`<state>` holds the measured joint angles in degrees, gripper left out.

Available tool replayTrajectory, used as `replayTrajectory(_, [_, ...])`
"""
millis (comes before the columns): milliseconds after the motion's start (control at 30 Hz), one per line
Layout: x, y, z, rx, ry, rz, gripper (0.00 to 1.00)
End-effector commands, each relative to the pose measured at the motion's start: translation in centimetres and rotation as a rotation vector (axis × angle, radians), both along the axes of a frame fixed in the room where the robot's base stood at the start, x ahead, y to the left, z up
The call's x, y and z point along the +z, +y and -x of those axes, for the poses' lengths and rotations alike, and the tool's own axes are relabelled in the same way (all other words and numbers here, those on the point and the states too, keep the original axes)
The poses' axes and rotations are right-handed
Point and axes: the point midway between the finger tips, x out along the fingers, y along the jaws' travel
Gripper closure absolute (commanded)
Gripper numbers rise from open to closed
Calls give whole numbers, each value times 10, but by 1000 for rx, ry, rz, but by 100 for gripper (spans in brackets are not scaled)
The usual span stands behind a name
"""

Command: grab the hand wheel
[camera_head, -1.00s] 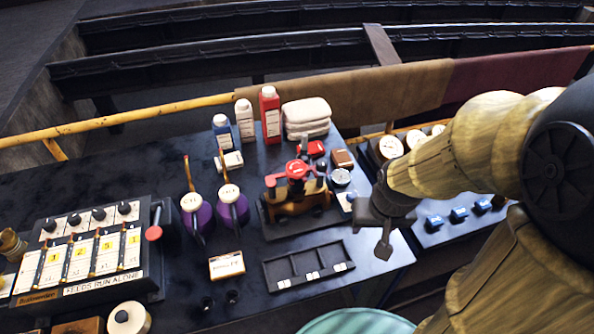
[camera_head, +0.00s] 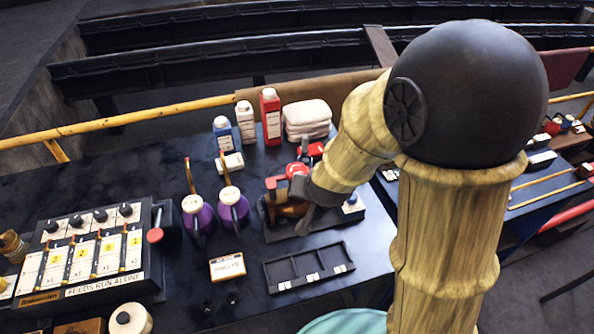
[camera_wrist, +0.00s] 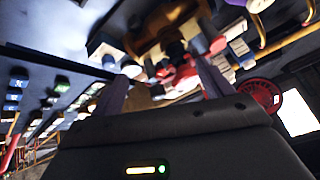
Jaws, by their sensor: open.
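The red hand wheel (camera_head: 297,170) sits on top of the brass valve (camera_head: 290,209), which is fixed on a dark base on the bench. In the wrist view, a blurred red part that looks like the hand wheel (camera_wrist: 180,73) shows between the two fingers, with the brass body beyond it. My gripper (camera_head: 304,214) is at the right front of the valve, and my arm hides part of the valve. In the wrist view my gripper (camera_wrist: 163,82) is open, with nothing clearly held. I cannot tell whether it touches the wheel.
Two purple oil cans (camera_head: 216,213) stand left of the valve. A black divided tray (camera_head: 308,267) lies in front. Bottles (camera_head: 271,117) and folded white cloths (camera_head: 306,118) are behind. A lever control box (camera_head: 80,250) is at the left.

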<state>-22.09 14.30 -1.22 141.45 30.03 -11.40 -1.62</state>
Motion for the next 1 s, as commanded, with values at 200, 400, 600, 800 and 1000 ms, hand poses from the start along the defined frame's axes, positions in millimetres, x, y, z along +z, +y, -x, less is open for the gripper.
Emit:
replayTrajectory(200, [-11, 58, -22, -117, -181, 14, 21])
replayTrajectory(400, [-18, 90, -16, -239, -360, 100, 21])
replayTrajectory(600, [-17, 109, 16, -344, -561, 246, 21])
replayTrajectory(800, [-7, 116, 55, -413, -733, 381, 21])
replayTrajectory(1000, [-4, 115, 63, -432, -767, 410, 21])
